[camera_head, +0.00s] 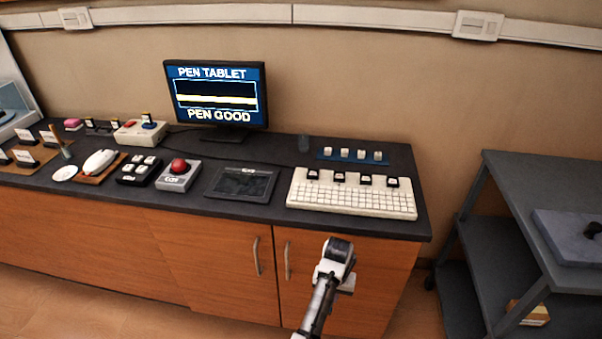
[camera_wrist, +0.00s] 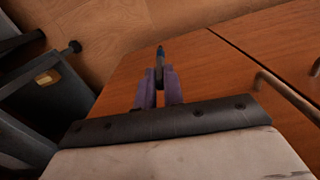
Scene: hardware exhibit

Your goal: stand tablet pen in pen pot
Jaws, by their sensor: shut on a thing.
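My gripper (camera_wrist: 160,88) is shut on a dark, slim tablet pen (camera_wrist: 160,57), which points away from the wrist between the two purple fingers. In the head view my gripper (camera_head: 338,252) is in front of the cabinet doors, below the counter's front edge; the pen cannot be made out there. The black pen tablet (camera_head: 240,184) lies left of the keyboard.
The dark counter (camera_head: 280,154) also holds a white keyboard (camera_head: 350,197), a blue strip of keycaps (camera_head: 352,154), a red-button box (camera_head: 178,174) and a monitor (camera_head: 217,95). A grey shelf cart (camera_head: 530,190) stands to the right. Door handles (camera_head: 287,260) stick out below the counter.

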